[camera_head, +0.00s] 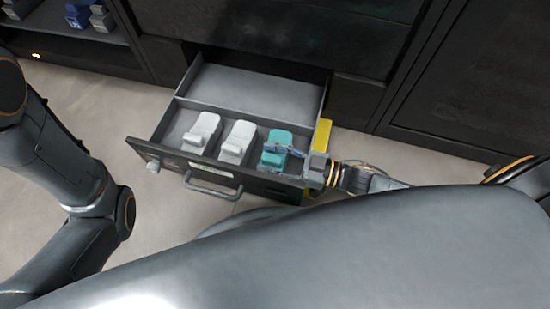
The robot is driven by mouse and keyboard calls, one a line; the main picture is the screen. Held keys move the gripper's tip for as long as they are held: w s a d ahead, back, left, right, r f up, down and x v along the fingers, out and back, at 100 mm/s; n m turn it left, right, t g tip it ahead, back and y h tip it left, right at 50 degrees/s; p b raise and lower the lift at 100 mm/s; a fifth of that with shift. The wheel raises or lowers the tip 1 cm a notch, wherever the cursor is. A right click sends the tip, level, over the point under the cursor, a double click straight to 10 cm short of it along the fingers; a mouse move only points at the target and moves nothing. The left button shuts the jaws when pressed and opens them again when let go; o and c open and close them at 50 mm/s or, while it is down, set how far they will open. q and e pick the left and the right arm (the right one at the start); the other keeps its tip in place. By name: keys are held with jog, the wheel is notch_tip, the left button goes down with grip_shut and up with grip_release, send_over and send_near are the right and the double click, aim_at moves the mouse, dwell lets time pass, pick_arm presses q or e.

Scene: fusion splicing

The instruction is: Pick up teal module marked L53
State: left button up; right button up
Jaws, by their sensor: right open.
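A teal module (277,146) sits in the front compartment of an open drawer (172,106), at the right end of a row. The mark L53 cannot be read at this size. My right gripper (284,150) reaches in from the right over the drawer's front right corner. Its open fingers are at the teal module and overlap its near part in the picture; I cannot tell whether they touch it. My left arm comes in at the left, and its gripper is out of the picture.
Two white modules (203,131) and (238,141) stand left of the teal one. The drawer's rear compartment (255,88) is empty. A yellow part (322,134) stands at the drawer's right side. Blue and grey items (78,15) sit on a shelf at the top left.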

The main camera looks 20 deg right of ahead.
grip_shut()
jog(key=shift+r, duration=0.1)
dwell(0.3)
